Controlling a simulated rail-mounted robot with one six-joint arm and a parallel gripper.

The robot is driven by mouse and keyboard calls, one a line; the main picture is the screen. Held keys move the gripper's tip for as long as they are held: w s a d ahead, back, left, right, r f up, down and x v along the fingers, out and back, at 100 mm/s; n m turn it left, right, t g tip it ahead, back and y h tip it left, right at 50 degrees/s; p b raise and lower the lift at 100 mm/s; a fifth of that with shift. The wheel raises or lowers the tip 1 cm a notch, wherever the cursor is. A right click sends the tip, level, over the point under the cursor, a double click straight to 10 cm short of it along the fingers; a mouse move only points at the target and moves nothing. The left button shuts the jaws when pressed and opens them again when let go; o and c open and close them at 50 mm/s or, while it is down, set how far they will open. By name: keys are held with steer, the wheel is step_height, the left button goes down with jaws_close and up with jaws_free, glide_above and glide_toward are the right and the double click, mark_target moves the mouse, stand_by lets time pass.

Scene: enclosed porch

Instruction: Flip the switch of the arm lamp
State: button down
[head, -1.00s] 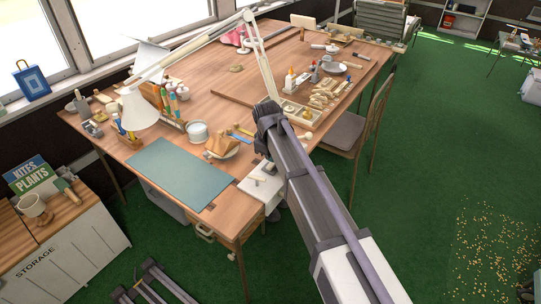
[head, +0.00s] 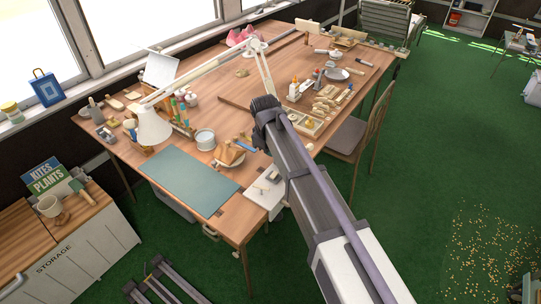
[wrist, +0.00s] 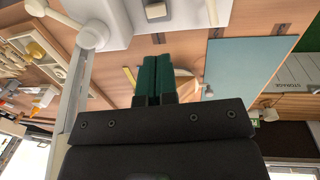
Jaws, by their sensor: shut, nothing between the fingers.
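The arm lamp is white, with a cone shade (head: 153,128) over the left of the desk and a jointed arm (head: 190,80) rising to an elbow near the back. Its white box-like base (head: 266,188) sits at the desk's front edge, partly hidden by my arm. In the wrist view the base (wrist: 115,18) is at the top, with a small grey square switch (wrist: 155,10) on it and the lamp's pivot beside it. My gripper (wrist: 156,66) has green fingers, shut and empty, pointing toward the base and apart from the switch in the picture. The head view hides the fingertips.
A teal mat (head: 190,180) lies left of the base. A plate with folded brown items (head: 229,154) and a tray of small parts (head: 308,125) are close by. A chair (head: 360,130) stands right of the desk. Green floor is open further right.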

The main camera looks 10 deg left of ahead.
mark_target(273, 177)
steer(key=f+b, duration=0.3)
steer(key=f, duration=0.1)
steer(key=w+f+b, duration=0.1)
steer(key=f+b, duration=0.7)
steer(key=shift+w+d+f, duration=0.25)
steer(key=shift+r, duration=0.15)
steer(key=shift+s+f+b, duration=0.2)
steer(key=shift+f+b, duration=0.35)
steer(key=shift+b, duration=0.15)
steer(key=shift+s+r, duration=0.15)
steer(key=shift+r, duration=0.1)
